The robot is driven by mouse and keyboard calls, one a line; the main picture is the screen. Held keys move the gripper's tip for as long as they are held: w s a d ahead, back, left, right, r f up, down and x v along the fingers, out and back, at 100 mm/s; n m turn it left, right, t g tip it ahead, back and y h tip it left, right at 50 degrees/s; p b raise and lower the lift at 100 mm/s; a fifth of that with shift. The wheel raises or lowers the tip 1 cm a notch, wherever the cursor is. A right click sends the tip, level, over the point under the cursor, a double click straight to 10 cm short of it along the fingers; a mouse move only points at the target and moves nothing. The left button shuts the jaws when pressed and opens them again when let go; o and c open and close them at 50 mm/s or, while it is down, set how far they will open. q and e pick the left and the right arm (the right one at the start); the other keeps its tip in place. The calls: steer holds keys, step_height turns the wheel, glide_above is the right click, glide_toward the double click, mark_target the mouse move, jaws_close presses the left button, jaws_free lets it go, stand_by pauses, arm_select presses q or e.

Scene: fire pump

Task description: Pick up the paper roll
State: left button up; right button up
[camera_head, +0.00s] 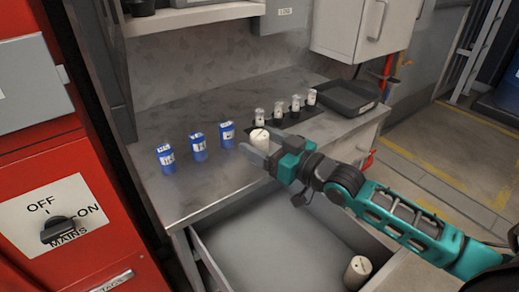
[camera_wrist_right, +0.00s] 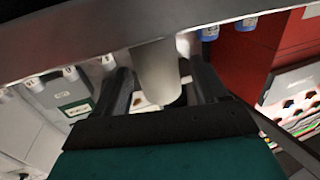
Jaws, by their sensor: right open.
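A white paper roll (camera_head: 259,139) stands on the grey worktop near its front edge. My right gripper (camera_head: 261,147) has reached it from the right. In the right wrist view the roll (camera_wrist_right: 157,70) shows between the two dark fingers of my right gripper (camera_wrist_right: 160,88), which are open, one on each side. I cannot tell whether either finger touches it. A second, similar roll (camera_head: 357,272) stands in the open drawer below, at the front right. My left gripper is not in view.
Several blue containers (camera_head: 199,147) stand on the worktop (camera_head: 205,185) to the left. Several small white-topped jars (camera_head: 278,110) stand behind the roll, beside a black tray (camera_head: 348,98). The open drawer (camera_head: 265,245) lies below my right arm. A red cabinet (camera_head: 110,215) stands at the left.

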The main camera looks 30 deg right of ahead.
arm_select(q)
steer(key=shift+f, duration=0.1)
arm_select(e)
steer(key=shift+w+a, duration=0.15)
steer(key=shift+w, duration=0.25)
steer(key=shift+c, duration=0.5)
steer(key=c, duration=1)
step_height(320, 180, up, 11)
steer(key=p, duration=0.3)
steer(key=shift+c, duration=0.2)
step_height(320, 180, up, 8)
steer(key=p, duration=0.2)
glide_above(259, 134)
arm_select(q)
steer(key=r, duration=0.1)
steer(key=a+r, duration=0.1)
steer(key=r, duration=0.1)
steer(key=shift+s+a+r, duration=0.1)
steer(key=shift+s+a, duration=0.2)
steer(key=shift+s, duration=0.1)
arm_select(e)
steer(key=shift+s+r, duration=0.1)
steer(key=shift+r, duration=0.45)
